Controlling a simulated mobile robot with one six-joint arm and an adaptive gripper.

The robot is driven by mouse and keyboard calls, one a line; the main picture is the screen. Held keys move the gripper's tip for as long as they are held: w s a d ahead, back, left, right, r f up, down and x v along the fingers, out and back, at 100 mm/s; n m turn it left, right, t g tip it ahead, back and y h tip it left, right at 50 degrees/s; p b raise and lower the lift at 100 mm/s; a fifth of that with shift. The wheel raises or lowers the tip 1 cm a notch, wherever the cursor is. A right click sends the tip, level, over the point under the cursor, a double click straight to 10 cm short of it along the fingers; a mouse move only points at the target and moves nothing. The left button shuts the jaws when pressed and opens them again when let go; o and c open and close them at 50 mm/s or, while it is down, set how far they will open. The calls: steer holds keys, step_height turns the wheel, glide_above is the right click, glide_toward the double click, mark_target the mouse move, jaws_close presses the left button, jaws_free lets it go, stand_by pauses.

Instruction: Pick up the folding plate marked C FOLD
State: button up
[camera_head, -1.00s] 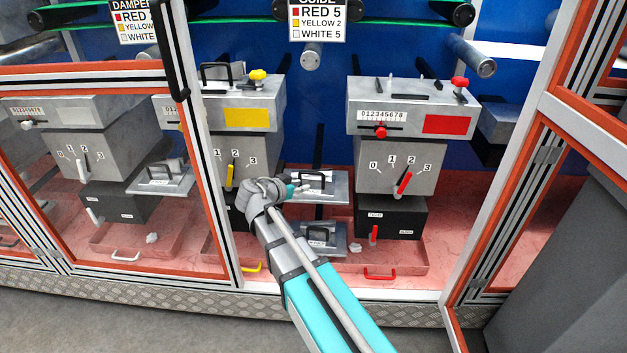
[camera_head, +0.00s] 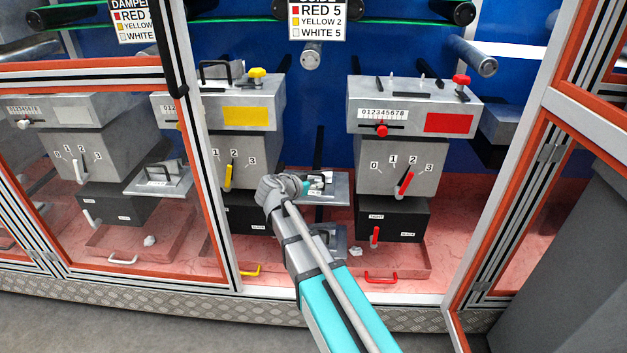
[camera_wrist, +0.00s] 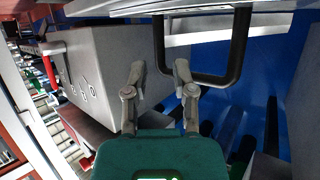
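A grey folding plate (camera_head: 338,197) with a black handle is between the yellow and red stations in the head view. A small label is on it, too small to read. My gripper (camera_head: 324,184) is at its handle and hides part of it. In the wrist view the black handle (camera_wrist: 192,76) hangs below a pale plate edge (camera_wrist: 175,25). My gripper (camera_wrist: 160,70) is open there, with the handle just beyond the right fingertip. I cannot tell whether they touch. A lower plate (camera_head: 338,240) is partly hidden by my arm. Which plate reads C FOLD is not legible.
The red station (camera_head: 395,165) stands right of the plate and the yellow station (camera_head: 242,118) left. A frame post (camera_head: 205,180) and a glazed panel are further left. Another plate (camera_head: 150,190) is behind the glass. Red trays lie below.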

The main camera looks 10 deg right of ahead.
mark_target(323, 189)
steer(key=shift+b+x, duration=0.9)
steer(key=shift+x, duration=1.65)
jaws_close()
